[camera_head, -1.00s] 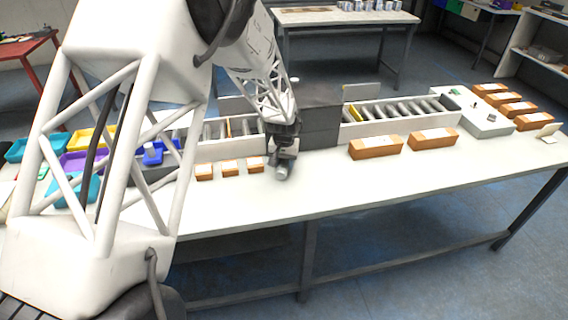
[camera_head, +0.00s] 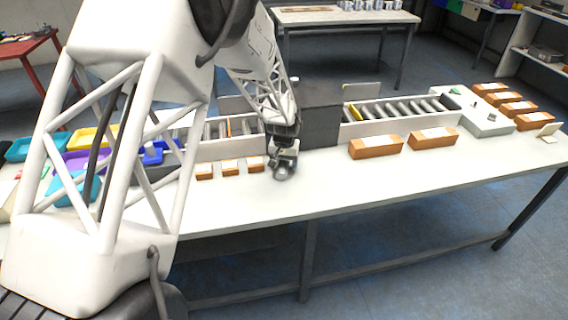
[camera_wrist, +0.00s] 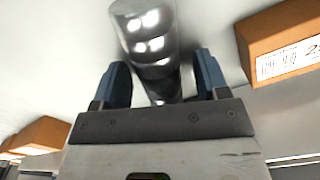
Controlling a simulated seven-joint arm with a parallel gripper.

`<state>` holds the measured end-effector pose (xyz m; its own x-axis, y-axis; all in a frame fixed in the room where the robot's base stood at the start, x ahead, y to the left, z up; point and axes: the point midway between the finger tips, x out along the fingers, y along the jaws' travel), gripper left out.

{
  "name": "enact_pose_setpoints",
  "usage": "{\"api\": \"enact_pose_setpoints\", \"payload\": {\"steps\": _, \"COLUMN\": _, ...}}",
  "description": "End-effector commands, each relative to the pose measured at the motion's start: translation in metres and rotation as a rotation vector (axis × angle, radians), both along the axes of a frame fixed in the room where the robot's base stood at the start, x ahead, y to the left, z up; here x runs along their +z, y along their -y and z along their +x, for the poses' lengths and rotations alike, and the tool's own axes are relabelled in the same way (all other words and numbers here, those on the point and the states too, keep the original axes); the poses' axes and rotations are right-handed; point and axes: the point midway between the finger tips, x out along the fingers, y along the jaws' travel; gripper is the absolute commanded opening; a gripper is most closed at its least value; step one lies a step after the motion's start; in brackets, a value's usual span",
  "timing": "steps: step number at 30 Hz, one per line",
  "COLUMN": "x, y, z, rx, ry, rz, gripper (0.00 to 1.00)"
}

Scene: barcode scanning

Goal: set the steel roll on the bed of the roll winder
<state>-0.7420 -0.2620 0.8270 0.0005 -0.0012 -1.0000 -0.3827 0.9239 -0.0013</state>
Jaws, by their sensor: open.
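The shiny steel roll (camera_wrist: 148,35) shows in the wrist view, running from the top edge down between my fingers. My gripper (camera_wrist: 163,78) is open, with one blue-grey finger on each side of the roll's near end. I cannot tell whether either finger touches it. In the head view my gripper (camera_head: 284,165) is low over the white table, in front of the dark box; the roll is hard to tell from it there. I cannot surely pick out the roll winder or its bed in either view.
Small orange boxes (camera_head: 229,167) stand just left of my gripper. Larger orange boxes (camera_head: 375,147) stand to the right. Behind are the dark box (camera_head: 320,115) and a roller conveyor (camera_head: 400,109). Coloured trays (camera_head: 90,160) are at left. The table front (camera_head: 330,185) is clear.

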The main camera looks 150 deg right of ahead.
Motion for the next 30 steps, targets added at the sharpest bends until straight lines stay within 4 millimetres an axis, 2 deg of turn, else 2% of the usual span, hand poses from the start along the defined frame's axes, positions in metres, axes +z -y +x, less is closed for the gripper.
{"api": "enact_pose_setpoints", "payload": {"steps": 5, "x": 0.006, "y": 0.0, "z": 0.0, "rx": 0.0, "ry": -0.001, "rz": 0.0, "gripper": 0.68}}
{"api": "enact_pose_setpoints", "payload": {"steps": 10, "x": 0.02, "y": 0.0, "z": -0.001, "rx": 0.0, "ry": -0.002, "rz": -0.001, "gripper": 0.68}}
{"api": "enact_pose_setpoints", "payload": {"steps": 24, "x": 0.091, "y": 0.0, "z": 0.0, "rx": 0.0, "ry": -0.001, "rz": 0.0, "gripper": 0.68}}
{"api": "enact_pose_setpoints", "payload": {"steps": 30, "x": 0.114, "y": 0.0, "z": 0.0, "rx": 0.0, "ry": -0.001, "rz": 0.0, "gripper": 0.68}}
